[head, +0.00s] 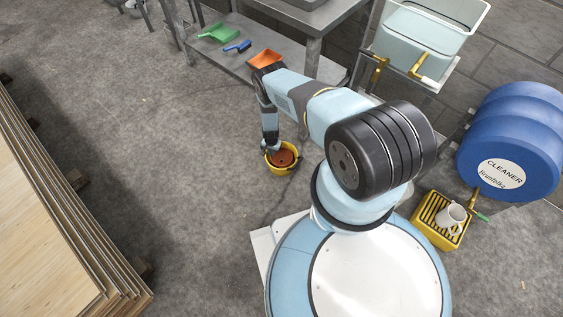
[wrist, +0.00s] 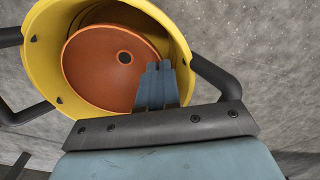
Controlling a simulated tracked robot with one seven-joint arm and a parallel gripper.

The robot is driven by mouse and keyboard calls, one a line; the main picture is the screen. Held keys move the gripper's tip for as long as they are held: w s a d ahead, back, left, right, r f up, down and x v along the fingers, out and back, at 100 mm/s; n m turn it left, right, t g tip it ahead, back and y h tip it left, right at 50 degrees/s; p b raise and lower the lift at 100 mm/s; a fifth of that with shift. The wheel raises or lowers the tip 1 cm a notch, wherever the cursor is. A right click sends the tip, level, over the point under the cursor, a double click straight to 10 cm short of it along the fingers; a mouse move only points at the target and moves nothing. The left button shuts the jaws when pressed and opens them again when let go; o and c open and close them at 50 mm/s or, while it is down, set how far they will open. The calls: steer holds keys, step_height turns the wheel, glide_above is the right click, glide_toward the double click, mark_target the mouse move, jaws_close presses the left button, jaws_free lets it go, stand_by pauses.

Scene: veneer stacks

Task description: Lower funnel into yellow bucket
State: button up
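The yellow bucket (head: 270,169) stands on the concrete floor, left of my base in the head view. It fills the upper left of the wrist view (wrist: 40,58). The orange-brown funnel (head: 285,158) is within the bucket's rim; in the wrist view (wrist: 100,72) its wide mouth and round dark hole show. My gripper (head: 272,149) reaches down over the bucket's rim. In the wrist view its fingers (wrist: 156,72) are close together at the funnel's near edge and look shut on it. The funnel's underside is hidden, so I cannot tell whether it touches the bucket's bottom.
A blue cleaner drum (head: 515,140) and yellow drip tray (head: 430,228) stand right. Veneer stacks (head: 60,220) line the left; floor between is clear.

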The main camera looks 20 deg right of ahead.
steer(key=o, duration=0.5)
step_height(320, 180, up, 14)
steer(key=shift+f, duration=0.2)
stand_by(0.6)
